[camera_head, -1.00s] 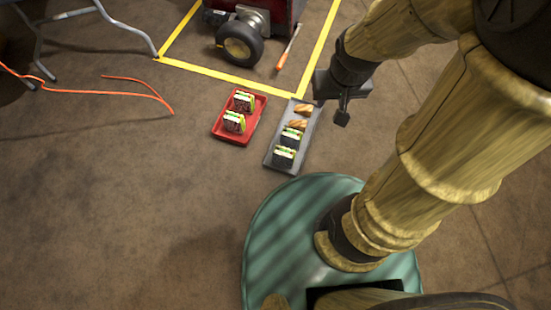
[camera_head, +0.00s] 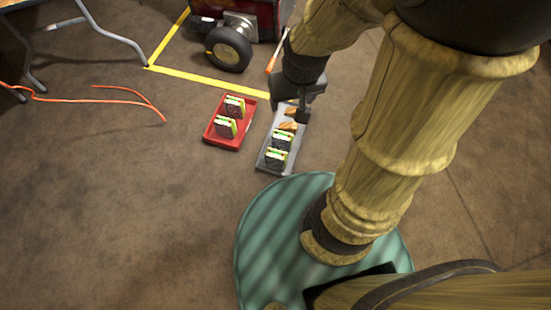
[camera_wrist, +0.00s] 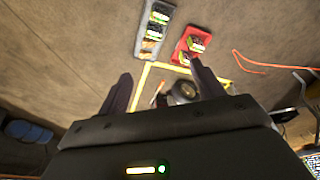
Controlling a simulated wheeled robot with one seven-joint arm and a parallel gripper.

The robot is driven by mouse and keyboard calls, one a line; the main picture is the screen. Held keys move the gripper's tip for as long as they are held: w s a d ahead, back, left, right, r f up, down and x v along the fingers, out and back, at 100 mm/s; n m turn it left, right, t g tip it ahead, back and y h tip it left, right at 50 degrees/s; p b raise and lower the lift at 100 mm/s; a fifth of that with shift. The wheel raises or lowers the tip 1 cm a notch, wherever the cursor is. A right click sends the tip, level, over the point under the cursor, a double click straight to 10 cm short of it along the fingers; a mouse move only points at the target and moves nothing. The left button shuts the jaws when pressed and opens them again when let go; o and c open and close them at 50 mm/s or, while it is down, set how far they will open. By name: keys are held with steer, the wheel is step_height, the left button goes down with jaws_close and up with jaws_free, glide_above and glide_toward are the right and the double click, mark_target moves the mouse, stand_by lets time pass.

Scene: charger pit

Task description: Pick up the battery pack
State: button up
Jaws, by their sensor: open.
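Two similar packs stand in the grey tray, one in the middle (camera_head: 281,140) and one at the near end (camera_head: 276,160). My gripper (camera_head: 296,108) is over the far end of the grey tray and hides part of it. In the wrist view the fingers (camera_wrist: 160,74) are spread apart with nothing between them. The trays lie beyond the fingertips there.
The red tray (camera_head: 217,141) and grey tray (camera_head: 264,161) lie side by side on the floor. Orange-brown items (camera_head: 288,126) are in the grey tray. Yellow tape (camera_head: 205,80), a wheeled machine (camera_head: 229,48) and a screwdriver-like tool (camera_head: 272,62) are behind. An orange cable (camera_head: 115,100) lies left.

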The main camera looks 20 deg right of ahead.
steer(key=o, duration=0.6)
steer(key=w+f, duration=0.1)
steer(key=w+f+b, duration=0.1)
steer(key=f, duration=0.1)
steer(key=shift+w+a+f+m, duration=0.1)
steer(key=shift+w+a+m, duration=0.1)
steer(key=shift+m, duration=0.2)
steer(key=m+g+b, duration=0.3)
steer(key=m+b, duration=0.3)
steer(key=b, duration=0.2)
glide_above(276, 153)
step_height(276, 153, down, 36)
steer(key=shift+s+f, duration=0.1)
steer(key=shift+f, duration=0.15)
step_height(276, 153, down, 12)
steer(key=b, duration=0.7)
steer(key=shift+f, duration=0.1)
